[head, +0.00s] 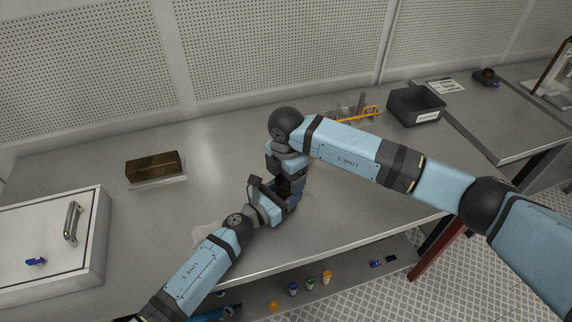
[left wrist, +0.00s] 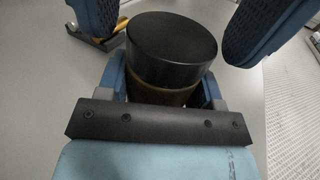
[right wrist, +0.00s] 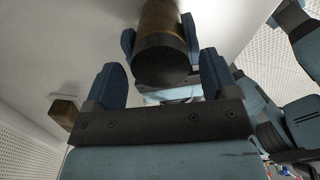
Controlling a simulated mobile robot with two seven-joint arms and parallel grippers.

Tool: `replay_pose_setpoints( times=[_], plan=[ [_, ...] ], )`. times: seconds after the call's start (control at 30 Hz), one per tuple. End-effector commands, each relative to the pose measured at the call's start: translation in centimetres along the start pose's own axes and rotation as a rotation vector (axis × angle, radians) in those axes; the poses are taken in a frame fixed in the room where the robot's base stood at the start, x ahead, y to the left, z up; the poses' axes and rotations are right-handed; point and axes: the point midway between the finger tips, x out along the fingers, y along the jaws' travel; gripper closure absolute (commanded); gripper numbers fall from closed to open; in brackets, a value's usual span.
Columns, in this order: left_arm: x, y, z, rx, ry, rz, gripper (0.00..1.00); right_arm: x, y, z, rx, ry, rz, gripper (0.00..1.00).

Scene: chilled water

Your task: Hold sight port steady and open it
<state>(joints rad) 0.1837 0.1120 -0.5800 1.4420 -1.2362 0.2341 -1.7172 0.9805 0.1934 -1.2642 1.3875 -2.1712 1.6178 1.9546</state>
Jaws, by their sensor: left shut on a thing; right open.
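The sight port has a brass body (left wrist: 163,97) and a round black cap (left wrist: 172,48). My left gripper (head: 266,204) is shut on the brass body, with a finger on each side below the cap. In the right wrist view the cap (right wrist: 160,62) faces my right gripper (right wrist: 160,78). My right gripper is open, with its fingers on either side of the cap and a gap to it. In the head view both grippers meet over the bench, and they hide the sight port.
A brown block (head: 152,166) lies on the bench (head: 200,130) at the left, near a white lidded box (head: 45,240). A dark bin (head: 416,107) and a rack with orange parts (head: 358,114) stand behind my right arm. Small coloured bottles (head: 310,281) stand on a lower shelf.

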Motion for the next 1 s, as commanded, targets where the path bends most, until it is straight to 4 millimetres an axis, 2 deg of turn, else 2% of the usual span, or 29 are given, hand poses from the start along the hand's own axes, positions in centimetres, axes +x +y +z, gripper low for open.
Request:
replay_pose_setpoints(
  times=[0.13, 0.37, 0.4, 0.6, 0.73, 0.87, 1.0],
  plan=[
    [-0.02, 0.00, -0.06, 0.000, 0.001, 0.000, 1.00, 0.83, -0.02, -0.04, -0.001, 0.001, 0.000, 0.20],
    [-0.02, 0.00, -0.07, 0.000, 0.001, 0.000, 1.00, 0.94, -0.01, -0.05, -0.002, 0.000, 0.000, 0.20],
    [-0.02, 0.00, -0.07, 0.000, 0.001, 0.000, 1.00, 0.93, -0.01, -0.05, -0.002, 0.000, 0.000, 0.22],
    [-0.02, 0.00, -0.07, 0.000, 0.001, 0.000, 1.00, 0.91, -0.01, -0.05, -0.002, 0.000, 0.000, 0.68],
    [-0.02, 0.00, -0.07, 0.000, 0.001, 0.000, 1.00, 0.88, 0.01, -0.03, -0.028, -0.001, 0.001, 0.69],
    [-0.02, 0.00, -0.06, 0.000, 0.001, 0.000, 1.00, 0.81, 0.03, -0.01, -0.202, -0.002, 0.000, 0.69],
    [-0.02, -0.01, -0.06, 0.001, 0.001, 0.000, 1.00, 0.75, 0.06, 0.01, -0.532, -0.004, 0.000, 0.69]
  ],
)
